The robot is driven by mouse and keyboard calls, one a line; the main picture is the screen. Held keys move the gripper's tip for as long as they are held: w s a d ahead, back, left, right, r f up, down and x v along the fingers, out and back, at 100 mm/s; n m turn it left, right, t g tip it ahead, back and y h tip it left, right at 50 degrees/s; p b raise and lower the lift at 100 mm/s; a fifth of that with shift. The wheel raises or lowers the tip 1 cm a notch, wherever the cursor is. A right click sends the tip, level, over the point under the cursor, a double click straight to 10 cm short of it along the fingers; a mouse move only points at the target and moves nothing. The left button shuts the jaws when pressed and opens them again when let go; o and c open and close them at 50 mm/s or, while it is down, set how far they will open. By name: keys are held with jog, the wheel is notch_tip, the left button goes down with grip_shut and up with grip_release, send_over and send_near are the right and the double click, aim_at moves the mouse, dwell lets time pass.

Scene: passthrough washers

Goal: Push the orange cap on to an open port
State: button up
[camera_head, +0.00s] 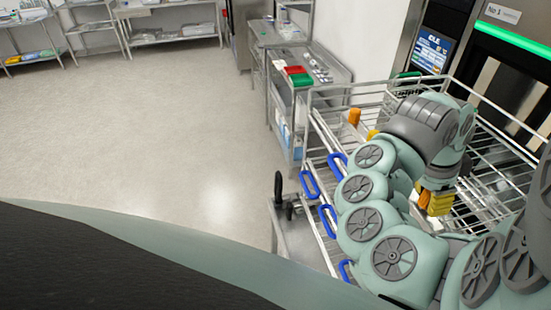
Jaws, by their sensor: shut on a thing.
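My gripper (436,196) is at the right, low over the wire rack (325,135), below the bend of my arm. It is shut on an orange cap (424,199), which shows as a small orange patch beside yellow parts at the gripper's end. Most of the cap is hidden, and I cannot tell whether it touches a port. Another orange piece (354,117) stands upright at the rack's far left part, with a yellow piece (372,134) near it, partly behind my arm. The open ports cannot be made out.
The rack sits on a trolley with blue handles (328,220) along its left side. A washer with a screen (431,50) and green light strip stands behind it. A steel cart (335,72) with red and green bins stands beyond. The floor at left is clear.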

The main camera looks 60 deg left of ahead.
jog(key=shift+f+b, duration=0.5)
jog(key=shift+f, duration=0.15)
jog(key=o, duration=0.9)
